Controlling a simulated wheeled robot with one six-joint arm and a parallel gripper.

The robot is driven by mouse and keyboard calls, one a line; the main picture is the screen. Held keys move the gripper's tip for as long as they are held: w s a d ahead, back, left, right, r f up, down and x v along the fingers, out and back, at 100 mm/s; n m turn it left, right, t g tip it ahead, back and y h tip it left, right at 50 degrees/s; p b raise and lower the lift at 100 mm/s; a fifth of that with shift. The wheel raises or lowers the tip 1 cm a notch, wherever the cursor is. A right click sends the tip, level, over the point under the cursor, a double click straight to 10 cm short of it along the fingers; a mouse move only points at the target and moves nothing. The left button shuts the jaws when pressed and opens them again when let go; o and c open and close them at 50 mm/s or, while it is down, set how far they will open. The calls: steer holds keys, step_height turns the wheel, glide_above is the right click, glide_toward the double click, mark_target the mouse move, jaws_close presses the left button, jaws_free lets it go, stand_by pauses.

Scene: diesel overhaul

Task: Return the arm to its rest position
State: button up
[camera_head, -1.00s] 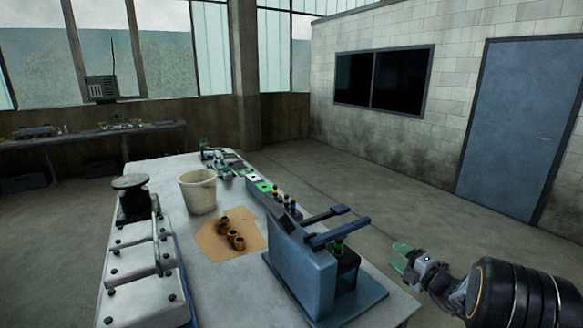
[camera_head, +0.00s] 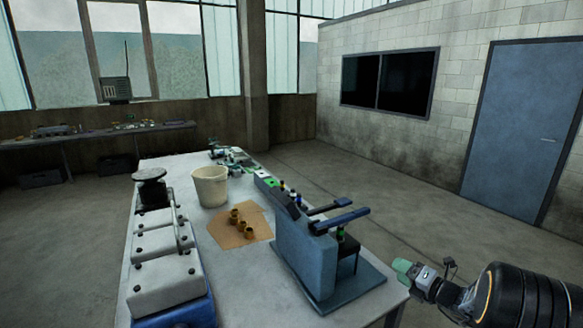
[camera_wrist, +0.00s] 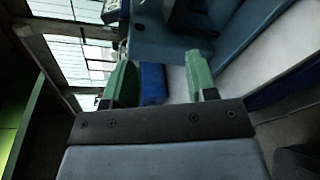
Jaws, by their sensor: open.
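My gripper (camera_head: 402,272) is at the lower right in the head view, beside the right edge of the workbench (camera_head: 222,290). It has green fingers and holds nothing that I can see. In the wrist view my gripper (camera_wrist: 163,85) shows its two green fingers well apart, with a blue shape between and beyond them. The blue-grey press-like fixture (camera_head: 305,255) with blue handles stands on the bench to the left of my gripper, apart from it in the head view.
On the bench are a white bucket (camera_head: 210,186), several brass bushings (camera_head: 241,224) on a brown sheet (camera_head: 222,238), and a grey engine cover (camera_head: 160,260). A side bench (camera_head: 90,134) stands along the far left wall. The floor (camera_head: 440,210) right of the workbench is clear.

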steer(key=s+a+f+n+g+h, duration=0.1)
steer(key=s+a+n+g, duration=0.6)
steer(key=n, duration=0.6)
steer(key=s+a+f+n+g+h, duration=0.2)
steer(key=s+a+n+g, duration=0.15)
steer(key=s+n, duration=0.7)
steer(key=s+a+r+n+t+h, duration=0.1)
steer(key=s+a+r+n+h, duration=0.1)
steer(key=n, duration=0.7)
steer(key=s+a+r+n+h, duration=0.2)
steer(key=s+r+n+h, duration=0.2)
steer(key=r+n, duration=0.3)
steer(key=shift+s+a+r+n+t, duration=0.25)
steer(key=shift+s+n+t, duration=0.15)
steer(key=shift+n, duration=0.85)
